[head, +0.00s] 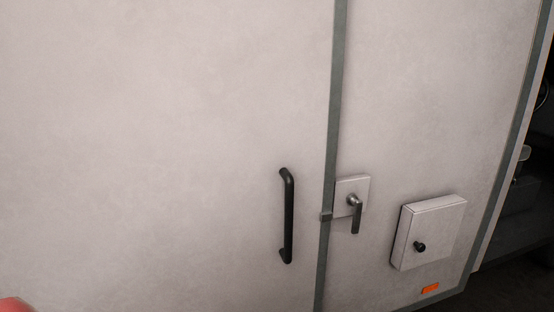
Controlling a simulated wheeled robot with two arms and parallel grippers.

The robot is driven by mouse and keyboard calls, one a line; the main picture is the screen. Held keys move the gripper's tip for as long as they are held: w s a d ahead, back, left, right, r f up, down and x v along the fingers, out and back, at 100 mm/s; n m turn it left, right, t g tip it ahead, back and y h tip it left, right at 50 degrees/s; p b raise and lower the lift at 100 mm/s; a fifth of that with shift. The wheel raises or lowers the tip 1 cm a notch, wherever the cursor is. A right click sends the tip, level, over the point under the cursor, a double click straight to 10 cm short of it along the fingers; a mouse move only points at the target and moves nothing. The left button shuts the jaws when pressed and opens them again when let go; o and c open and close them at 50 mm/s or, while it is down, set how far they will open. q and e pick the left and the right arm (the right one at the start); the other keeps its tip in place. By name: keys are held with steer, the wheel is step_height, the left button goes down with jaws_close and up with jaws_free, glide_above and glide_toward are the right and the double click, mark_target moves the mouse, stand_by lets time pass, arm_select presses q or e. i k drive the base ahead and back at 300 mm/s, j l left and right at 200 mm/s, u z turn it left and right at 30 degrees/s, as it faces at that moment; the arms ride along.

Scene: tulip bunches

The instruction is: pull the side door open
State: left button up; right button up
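A large pale side door (150,140) fills the left and middle of the head view. A black vertical bar handle (289,218) is fixed near its right edge. A grey-green strip (333,110) runs down along that edge, and the door looks flush with the panel beside it. A lever latch (355,208) on a pale square plate sits just right of the strip, its lever pointing down. A small grey tab (326,216) crosses the strip beside the plate. Neither gripper is in view, and nothing touches the handle or the lever.
A pale box (432,231) with a black knob (419,246) sticks out from the panel at right. An orange marker (430,288) is below it. Dark space lies past the panel's right edge. A small reddish shape (14,305) shows at bottom left, too cut off to identify.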

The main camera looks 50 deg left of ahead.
mark_target(156, 155)
steer(key=k+l+u, duration=0.2)
steer(key=k, duration=0.35)
steer(key=u, duration=2.05)
